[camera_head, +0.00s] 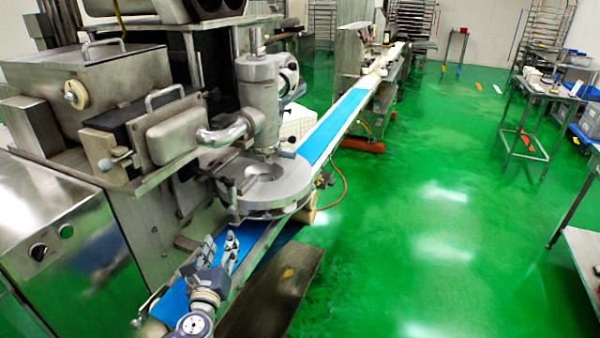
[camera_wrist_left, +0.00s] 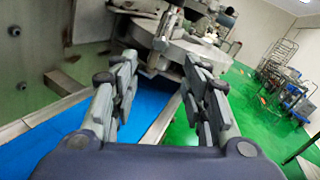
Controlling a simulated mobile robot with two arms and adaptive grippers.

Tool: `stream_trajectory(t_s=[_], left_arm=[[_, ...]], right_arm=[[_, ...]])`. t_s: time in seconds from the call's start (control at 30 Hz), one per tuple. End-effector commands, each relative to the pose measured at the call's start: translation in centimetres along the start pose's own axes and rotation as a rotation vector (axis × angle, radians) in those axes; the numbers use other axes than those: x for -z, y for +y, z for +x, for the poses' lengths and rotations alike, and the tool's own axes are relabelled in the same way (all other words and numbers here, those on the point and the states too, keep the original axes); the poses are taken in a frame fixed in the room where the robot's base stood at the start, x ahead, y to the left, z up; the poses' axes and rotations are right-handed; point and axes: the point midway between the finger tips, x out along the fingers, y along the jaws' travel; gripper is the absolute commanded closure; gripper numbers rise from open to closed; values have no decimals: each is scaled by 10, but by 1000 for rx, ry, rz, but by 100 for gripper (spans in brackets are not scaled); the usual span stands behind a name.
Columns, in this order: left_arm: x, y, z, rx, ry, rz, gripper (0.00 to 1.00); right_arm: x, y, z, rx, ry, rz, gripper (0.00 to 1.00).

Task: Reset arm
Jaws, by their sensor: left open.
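My left gripper (camera_head: 220,249) is open and empty. In the head view it is at the lower left, over the near end of the blue conveyor belt (camera_head: 177,302). In the left wrist view its two fingers (camera_wrist_left: 160,98) stand apart with nothing between them. The belt (camera_wrist_left: 60,136) runs below and to the left of the fingers there. The encrusting machine (camera_head: 262,185), with its round metal plate and upright cylinder, stands just beyond the gripper. It also shows ahead of the fingers in the wrist view (camera_wrist_left: 172,53). My right gripper is not in view.
The blue belt continues beyond the machine (camera_head: 335,122) towards the back. A dark flat panel (camera_head: 270,300) lies beside the near belt. A metal table (camera_head: 541,92) with items stands at the right. Racks (camera_head: 546,28) stand at the back. The green floor (camera_head: 430,220) is largely clear.

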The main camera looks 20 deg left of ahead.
Motion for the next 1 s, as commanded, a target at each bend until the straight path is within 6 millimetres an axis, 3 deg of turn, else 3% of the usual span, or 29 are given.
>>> stream_trajectory(t_s=[0.17,0.27,0.43,0.6,0.8,1.0], left_arm=[[5,2,-10,-39,17,-111,58],[18,9,-33,-142,54,-366,58],[61,23,-107,-477,146,-1006,58],[102,15,-191,-861,213,-1507,58],[123,-8,-265,-1206,249,-1815,58],[126,-35,-325,-1505,266,-1997,58]], right_arm=[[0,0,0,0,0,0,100],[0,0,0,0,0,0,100],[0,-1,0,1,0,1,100],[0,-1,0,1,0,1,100],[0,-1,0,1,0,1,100],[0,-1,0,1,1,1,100]])
